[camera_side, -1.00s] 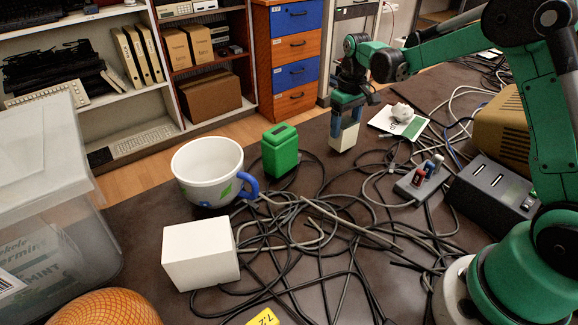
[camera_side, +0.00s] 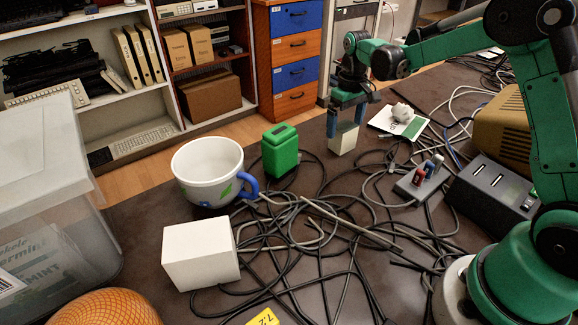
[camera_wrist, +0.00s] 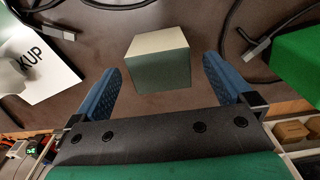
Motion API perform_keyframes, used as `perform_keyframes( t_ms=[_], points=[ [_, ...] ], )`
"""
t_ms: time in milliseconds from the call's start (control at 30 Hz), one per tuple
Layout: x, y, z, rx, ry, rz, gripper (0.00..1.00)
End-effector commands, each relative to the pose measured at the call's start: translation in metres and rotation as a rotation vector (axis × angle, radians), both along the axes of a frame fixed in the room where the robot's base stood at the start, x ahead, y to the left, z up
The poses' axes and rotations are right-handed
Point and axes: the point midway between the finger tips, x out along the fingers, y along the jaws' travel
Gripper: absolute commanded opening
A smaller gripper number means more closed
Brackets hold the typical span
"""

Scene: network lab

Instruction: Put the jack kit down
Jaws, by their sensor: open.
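The jack kit appears to be the small pale box (camera_side: 344,138) standing on the dark table at the back. It also shows in the wrist view (camera_wrist: 158,61), with a light top and a grey-green side. My gripper (camera_side: 348,112) is open above and around it. In the wrist view my gripper (camera_wrist: 160,85) has one blue finger on each side of the box, with a clear gap at both.
A green container (camera_side: 280,152) stands left of the box, and a white card (camera_side: 398,122) with a crumpled white lump lies right.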

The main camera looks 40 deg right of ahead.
Motion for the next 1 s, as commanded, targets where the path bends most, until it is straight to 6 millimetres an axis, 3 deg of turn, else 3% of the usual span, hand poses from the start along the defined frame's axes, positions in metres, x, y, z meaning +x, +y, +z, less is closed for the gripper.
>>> perform_keyframes(
  t_ms=[400,667,833,1000],
  points=[
    [-0.001,0.000,0.086,0.000,0.000,0.000,0.99],
    [-0.001,0.002,0.110,-0.002,-0.005,0.001,0.99],
    [-0.015,0.020,0.123,-0.019,-0.080,0.004,0.99],
    [-0.049,0.054,0.132,-0.040,-0.238,0.006,0.99]
  ],
)
